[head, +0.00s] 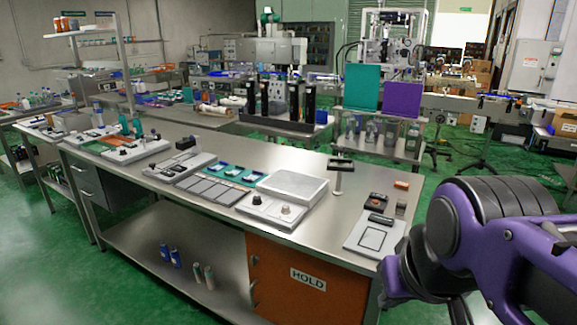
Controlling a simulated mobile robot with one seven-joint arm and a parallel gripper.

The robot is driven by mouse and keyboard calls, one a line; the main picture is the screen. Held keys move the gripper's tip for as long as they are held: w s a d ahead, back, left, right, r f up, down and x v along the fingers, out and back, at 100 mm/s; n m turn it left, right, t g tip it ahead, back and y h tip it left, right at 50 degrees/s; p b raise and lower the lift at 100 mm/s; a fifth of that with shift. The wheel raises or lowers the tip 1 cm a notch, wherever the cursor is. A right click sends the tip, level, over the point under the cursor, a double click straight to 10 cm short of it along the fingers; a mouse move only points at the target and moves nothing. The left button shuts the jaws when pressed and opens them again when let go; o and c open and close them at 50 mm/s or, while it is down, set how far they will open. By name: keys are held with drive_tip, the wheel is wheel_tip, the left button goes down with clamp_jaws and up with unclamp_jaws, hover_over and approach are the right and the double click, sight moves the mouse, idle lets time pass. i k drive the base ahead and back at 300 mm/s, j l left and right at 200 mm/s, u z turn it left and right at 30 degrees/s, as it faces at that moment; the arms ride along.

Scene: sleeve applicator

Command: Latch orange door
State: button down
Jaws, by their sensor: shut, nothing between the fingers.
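The orange door (275,268) is under the right end of the steel workbench in the head view. It carries a white HOLD label (308,279). Small metal fittings (254,289) show along its left edge. The door looks about flush with the bench front, but I cannot tell whether it is fully closed or latched. Its lower part is cut off by the picture's bottom edge. My purple and black arm fills the lower right, to the right of the door. No gripper fingers show in the frame.
The steel workbench (290,160) carries a grey scale (292,187), trays and control boxes. Its lower shelf (205,250), left of the door, holds blue bottles (170,256) and pale ones (204,276). Green floor (90,275) is clear in front. Machines and another table stand behind.

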sight(255, 257)
drive_tip(key=i+j+u, duration=0.5)
drive_tip(key=j+z, duration=0.5)
drive_tip(key=j, duration=0.25)
drive_tip(key=l+u, duration=0.5)
drive_tip(key=l, duration=0.3)
